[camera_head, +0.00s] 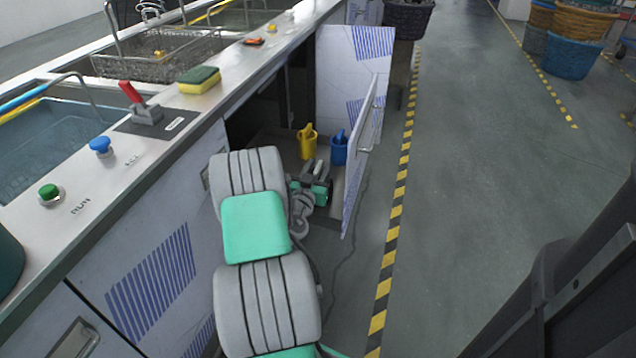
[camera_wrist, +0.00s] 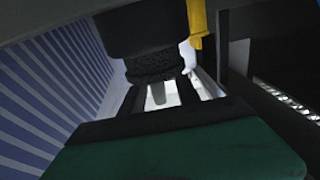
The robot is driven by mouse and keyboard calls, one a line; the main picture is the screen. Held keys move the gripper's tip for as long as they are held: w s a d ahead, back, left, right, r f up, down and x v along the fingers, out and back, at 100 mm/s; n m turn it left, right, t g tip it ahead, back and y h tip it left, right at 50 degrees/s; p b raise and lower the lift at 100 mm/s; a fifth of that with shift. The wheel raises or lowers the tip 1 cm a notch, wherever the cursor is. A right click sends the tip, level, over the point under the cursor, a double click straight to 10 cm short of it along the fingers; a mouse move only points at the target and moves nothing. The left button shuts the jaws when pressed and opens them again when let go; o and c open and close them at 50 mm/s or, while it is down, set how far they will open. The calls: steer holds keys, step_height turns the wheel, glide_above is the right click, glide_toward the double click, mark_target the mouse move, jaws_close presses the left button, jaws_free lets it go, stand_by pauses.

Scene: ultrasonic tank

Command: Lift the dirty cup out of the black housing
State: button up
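In the wrist view a large black round body (camera_wrist: 138,32), which looks like the black housing, fills the top middle. A dark, rough-textured round part (camera_wrist: 155,66) shows at its lower end; it may be the dirty cup, but shadow hides the detail. My gripper (camera_wrist: 168,90) is just below it in that view, its fingers apart and pointing towards the rough part. I cannot tell whether they touch it. In the head view my gripper (camera_head: 314,172) is low at the cabinet opening, near a yellow container (camera_head: 307,146) and a blue container (camera_head: 339,153). The housing cannot be made out there.
The open cabinet door (camera_head: 352,100) stands right of my gripper; its striped panel (camera_wrist: 50,85) fills the left of the wrist view. The counter (camera_head: 175,125) is above left, with a sponge (camera_head: 199,80). A yellow part (camera_wrist: 198,20) is beside the black body. Floor right of the door is clear.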

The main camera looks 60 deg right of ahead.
jaws_close()
stand_by(1.3)
